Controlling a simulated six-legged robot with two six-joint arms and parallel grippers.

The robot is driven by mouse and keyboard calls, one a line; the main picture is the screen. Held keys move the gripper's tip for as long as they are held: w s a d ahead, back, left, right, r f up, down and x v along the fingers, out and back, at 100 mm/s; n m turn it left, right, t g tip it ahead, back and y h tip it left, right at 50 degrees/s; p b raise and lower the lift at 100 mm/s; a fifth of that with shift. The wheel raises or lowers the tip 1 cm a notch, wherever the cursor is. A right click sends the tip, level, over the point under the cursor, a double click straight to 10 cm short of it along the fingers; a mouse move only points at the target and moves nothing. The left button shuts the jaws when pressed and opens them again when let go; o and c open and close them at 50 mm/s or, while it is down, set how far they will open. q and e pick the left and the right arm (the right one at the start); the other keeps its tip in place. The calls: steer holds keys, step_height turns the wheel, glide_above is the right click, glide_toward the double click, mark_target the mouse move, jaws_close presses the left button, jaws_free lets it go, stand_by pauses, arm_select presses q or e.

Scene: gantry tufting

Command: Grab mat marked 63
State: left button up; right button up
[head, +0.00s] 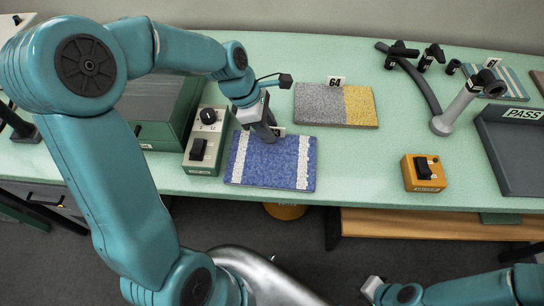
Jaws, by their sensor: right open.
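A blue mat with two white stripes (270,165) lies flat on the green table near its front edge. A small tag (278,131) at its back edge is mostly covered by my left gripper, so its number cannot be read. My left gripper (266,131) points down at the mat's back edge; whether its fingers are open or shut on the mat is hidden. A grey and yellow mat (335,105) with a tag reading 64 lies behind and to the right. A striped teal mat (513,84) at the far right has a tag partly hidden. My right gripper (370,288) is open, low in front of the table.
A green control box (206,140) stands just left of the blue mat, beside a larger green case (165,110). An orange switch box (423,172) and a grey tray marked PASS (515,150) are to the right. Table between is clear.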

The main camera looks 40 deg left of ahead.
arm_select(q)
jaws_close()
steer(key=shift+r, duration=0.15)
